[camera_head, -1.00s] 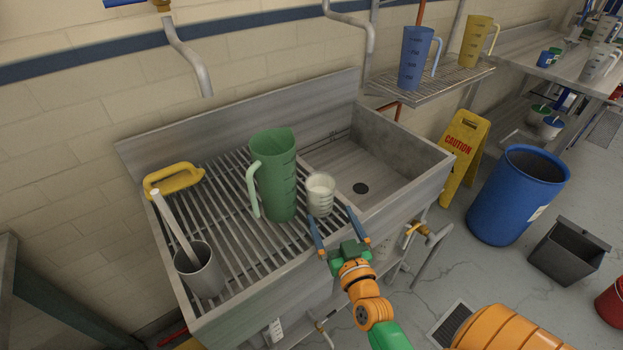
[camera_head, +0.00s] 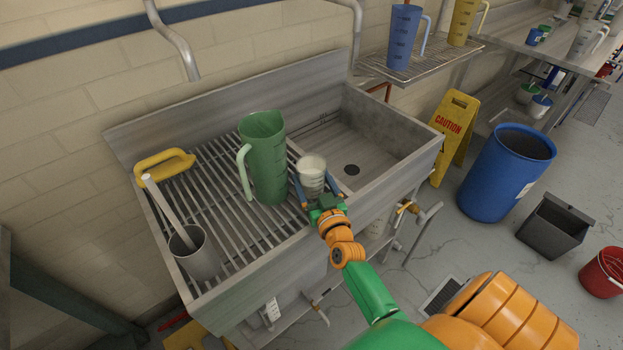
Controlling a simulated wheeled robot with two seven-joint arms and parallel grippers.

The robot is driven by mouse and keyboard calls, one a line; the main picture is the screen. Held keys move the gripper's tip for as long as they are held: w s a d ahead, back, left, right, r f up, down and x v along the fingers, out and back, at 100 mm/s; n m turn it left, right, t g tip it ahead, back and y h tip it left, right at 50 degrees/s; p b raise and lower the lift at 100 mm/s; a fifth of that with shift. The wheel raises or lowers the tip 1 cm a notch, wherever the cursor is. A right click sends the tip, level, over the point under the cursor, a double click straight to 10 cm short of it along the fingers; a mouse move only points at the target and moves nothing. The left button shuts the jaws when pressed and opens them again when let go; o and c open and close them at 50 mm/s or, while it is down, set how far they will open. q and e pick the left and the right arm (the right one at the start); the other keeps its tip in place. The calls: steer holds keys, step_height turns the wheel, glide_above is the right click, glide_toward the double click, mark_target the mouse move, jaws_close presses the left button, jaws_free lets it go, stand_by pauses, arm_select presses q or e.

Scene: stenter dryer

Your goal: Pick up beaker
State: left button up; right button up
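The beaker (camera_head: 311,172) is a small, clear cup with whitish contents or tint. It stands upright at the right end of the slatted drainboard, just right of the green pitcher. My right gripper (camera_head: 314,187) reaches in from the front with its blue fingers apart, one on each side of the beaker. Its fingers partly flank the beaker's lower half; I cannot tell whether they touch it. My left gripper is not in view.
A tall green pitcher (camera_head: 264,160) stands close left of the beaker. The sink basin (camera_head: 375,140) lies to the right.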

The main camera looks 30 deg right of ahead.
steer(key=shift+w, duration=0.1)
steer(key=shift+c, duration=0.7)
steer(key=shift+r, duration=0.3)
step_height(320, 180, up, 12)
steer(key=p, duration=0.5)
steer(key=shift+f, duration=0.1)
step_height(320, 180, up, 16)
steer(key=p, duration=0.2)
steer(key=shift+f, duration=0.15)
steer(key=shift+f, duration=0.1)
